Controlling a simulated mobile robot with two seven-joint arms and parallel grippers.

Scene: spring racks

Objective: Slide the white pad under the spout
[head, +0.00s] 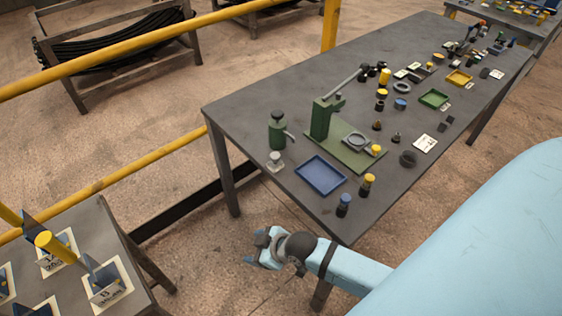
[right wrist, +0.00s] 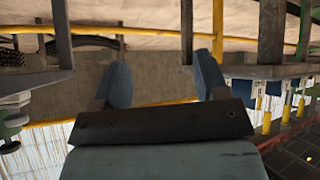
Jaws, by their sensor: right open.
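The white pad (head: 275,162) is a small pale square with a grey round knob on top, lying near the left front edge of the dark table. Just behind it stands a green dispenser (head: 277,131) with a grey spout (head: 290,135) pointing right. The pad is in front of the dispenser and slightly left of the spout tip. My right gripper (head: 258,250) is open and empty, off the table's front edge and lower in the picture than the pad. Its two blue fingers stand apart in the right wrist view (right wrist: 163,78). My left gripper is not in view.
A blue tray (head: 321,175) and a green press (head: 325,117) on its base stand right of the pad. Small bottles (head: 344,204) stand near the front edge. A side table (head: 100,222) with cards is at lower left. Yellow rails (head: 150,158) run behind.

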